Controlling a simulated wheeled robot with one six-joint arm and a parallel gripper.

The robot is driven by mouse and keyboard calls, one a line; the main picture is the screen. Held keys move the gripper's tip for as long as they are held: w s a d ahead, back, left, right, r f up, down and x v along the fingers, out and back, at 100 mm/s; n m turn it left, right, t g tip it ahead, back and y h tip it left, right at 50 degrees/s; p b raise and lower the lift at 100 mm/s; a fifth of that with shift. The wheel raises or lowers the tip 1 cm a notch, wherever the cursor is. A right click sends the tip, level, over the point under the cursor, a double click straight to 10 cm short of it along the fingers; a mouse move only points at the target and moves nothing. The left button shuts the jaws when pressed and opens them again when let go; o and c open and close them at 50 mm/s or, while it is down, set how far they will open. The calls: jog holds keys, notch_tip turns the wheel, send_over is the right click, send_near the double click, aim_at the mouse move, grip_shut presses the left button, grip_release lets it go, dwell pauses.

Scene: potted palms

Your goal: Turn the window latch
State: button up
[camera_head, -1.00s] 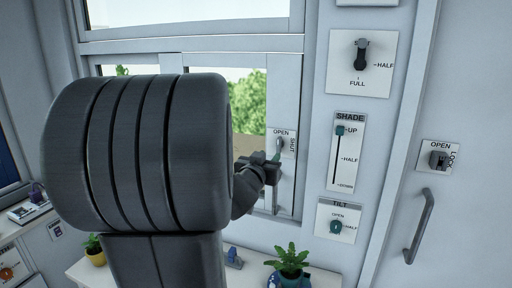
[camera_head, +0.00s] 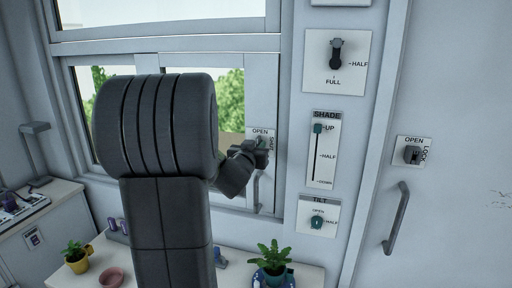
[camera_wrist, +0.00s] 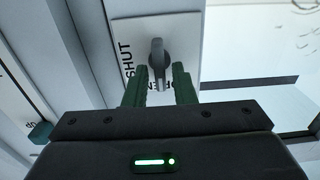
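The window latch (camera_wrist: 158,62) is a small grey lever on a white plate (camera_wrist: 128,42) marked OPEN and SHUT. In the wrist view the lever points towards the partly covered OPEN label. My gripper (camera_wrist: 158,84) has its two green fingers apart, one on each side of the lever's end, with visible gaps. I cannot tell whether either finger touches it. In the head view my gripper (camera_head: 262,146) is in front of the plate (camera_head: 262,133), just below the OPEN label, and hides the lever.
A window handle (camera_head: 257,190) hangs just below the plate. A potted palm (camera_head: 272,262) stands below.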

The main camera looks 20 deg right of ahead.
grip_shut()
jog(key=shift+f, duration=0.1)
jog(key=shift+s+d+f+m+b, duration=0.15)
jog(key=shift+m+b, duration=2.05)
jog(key=shift+m, duration=2.25)
jog(key=shift+d+f+m+b, duration=0.1)
jog(key=shift+m+b, duration=2.1)
jog(key=shift+m, duration=2.25)
jog(key=shift+o, duration=1.5)
grip_release()
